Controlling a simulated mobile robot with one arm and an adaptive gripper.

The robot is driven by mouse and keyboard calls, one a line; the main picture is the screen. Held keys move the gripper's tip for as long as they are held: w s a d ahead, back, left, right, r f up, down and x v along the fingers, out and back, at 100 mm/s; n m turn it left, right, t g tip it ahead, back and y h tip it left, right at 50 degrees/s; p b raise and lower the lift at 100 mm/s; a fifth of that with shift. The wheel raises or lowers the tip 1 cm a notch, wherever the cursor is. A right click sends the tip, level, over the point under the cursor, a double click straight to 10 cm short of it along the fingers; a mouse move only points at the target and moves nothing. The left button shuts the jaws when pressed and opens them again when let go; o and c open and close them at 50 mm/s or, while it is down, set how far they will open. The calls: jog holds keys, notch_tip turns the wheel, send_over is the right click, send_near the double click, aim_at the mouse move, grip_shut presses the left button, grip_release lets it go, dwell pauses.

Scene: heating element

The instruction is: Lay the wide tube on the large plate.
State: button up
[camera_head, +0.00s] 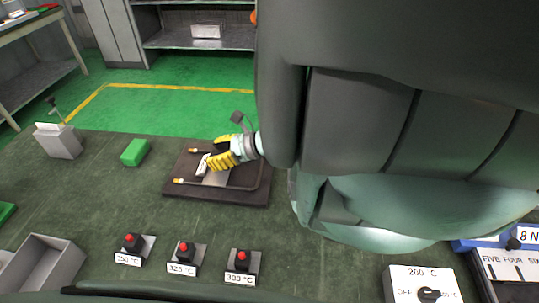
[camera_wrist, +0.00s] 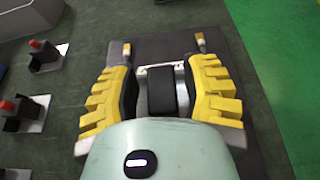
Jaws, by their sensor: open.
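A dark brown plate (camera_head: 233,196), which I take for the large plate, lies on the bench and also shows in the wrist view (camera_wrist: 162,43). A grey bent tube (camera_head: 225,187) with copper-coloured ends lies on it, apparently the wide tube; two ends (camera_wrist: 127,51) show in the wrist view. My gripper (camera_head: 210,160) is open over the plate, its yellow fingers apart. A pale piece (camera_wrist: 165,67) shows beyond a black block (camera_wrist: 161,92) between the fingers. Whether the fingers touch anything is unclear. My gripper and arm hide part of the tube.
A green block (camera_head: 135,152) lies left of the plate. Several red-button switches with temperature labels, such as 300 °C (camera_head: 243,262), stand in front. A grey open tray (camera_head: 42,265) is at front left, a 200 °C dial box (camera_head: 424,284) at front right. Bench left of the plate is partly free.

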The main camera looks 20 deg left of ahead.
jog(key=v, duration=1.1)
jog(key=shift+w+d, duration=0.15)
jog(key=shift+d, duration=0.1)
